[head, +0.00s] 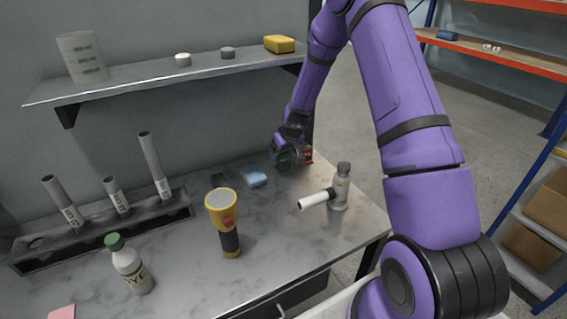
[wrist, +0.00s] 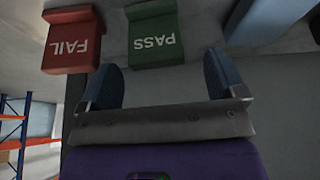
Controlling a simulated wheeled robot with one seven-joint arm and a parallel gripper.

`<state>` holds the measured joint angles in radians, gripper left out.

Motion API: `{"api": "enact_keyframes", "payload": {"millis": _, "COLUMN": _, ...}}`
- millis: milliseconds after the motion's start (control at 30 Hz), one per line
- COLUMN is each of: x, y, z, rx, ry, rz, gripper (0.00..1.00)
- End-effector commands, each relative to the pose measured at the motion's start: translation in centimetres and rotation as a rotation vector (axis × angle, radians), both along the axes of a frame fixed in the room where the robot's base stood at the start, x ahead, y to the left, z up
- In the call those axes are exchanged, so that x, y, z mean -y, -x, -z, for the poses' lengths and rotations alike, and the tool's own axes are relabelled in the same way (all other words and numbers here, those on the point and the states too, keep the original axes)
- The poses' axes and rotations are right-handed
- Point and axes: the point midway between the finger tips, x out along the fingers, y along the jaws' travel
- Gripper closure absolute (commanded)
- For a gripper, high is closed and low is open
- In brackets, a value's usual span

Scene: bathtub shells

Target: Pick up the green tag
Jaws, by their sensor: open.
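The green tag (wrist: 153,50), a block lettered PASS, lies on the bench ahead of my gripper (wrist: 162,72) in the wrist view. The lettering appears upside down there. My gripper is open and empty, with its two blue fingertips apart and the tag in line with the gap between them. In the head view, the green tag (head: 283,161) is partly hidden beside my gripper (head: 292,151) at the back of the bench. A red tag (wrist: 72,42) lettered FAIL lies beside the green one, to its left in the wrist view.
A blue cloth (head: 253,178) lies near the tags. A tube rack (head: 100,232) is left. A shelf (head: 160,77) overhangs the back.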

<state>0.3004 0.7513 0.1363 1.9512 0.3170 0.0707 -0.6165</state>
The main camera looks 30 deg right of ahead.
Motion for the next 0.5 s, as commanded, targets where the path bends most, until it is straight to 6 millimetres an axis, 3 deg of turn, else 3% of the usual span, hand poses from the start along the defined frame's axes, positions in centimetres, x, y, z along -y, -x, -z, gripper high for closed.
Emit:
{"api": "enact_keyframes", "payload": {"millis": 300, "x": 0.2, "y": -1.4, "z": 3.7, "rx": -0.002, "ry": -0.001, "rz": 0.001, "gripper": 0.11}}
{"api": "enact_keyframes", "payload": {"millis": 500, "x": 0.2, "y": -1.8, "z": 4.5, "rx": 0.0, "ry": 0.0, "rz": 0.001, "gripper": 0.11}}
